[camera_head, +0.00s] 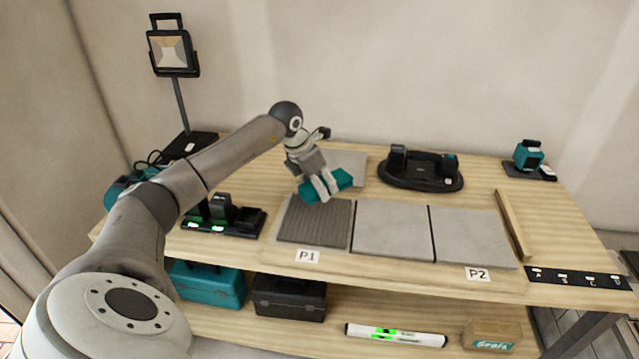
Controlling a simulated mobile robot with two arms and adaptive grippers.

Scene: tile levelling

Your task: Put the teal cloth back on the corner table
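The teal cloth (341,181) shows as a folded, block-like bundle over the back edge of the ribbed grey tile at P1. My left gripper (325,190) comes in from the left with its fingers closed on the cloth, and part of the cloth is hidden behind them. The cloth appears to be held just above the tile, though the exact gap is hard to tell. My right gripper is not in view. No surface in view is clearly marked as the corner table.
The wooden workbench (380,268) carries the ribbed tile (315,228), two smooth tiles (392,230), a black suction lifter (421,172), a wooden strip (513,224), a charger (245,222), a teal device (528,155) and a work lamp (173,52). Boxes sit on the lower shelf.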

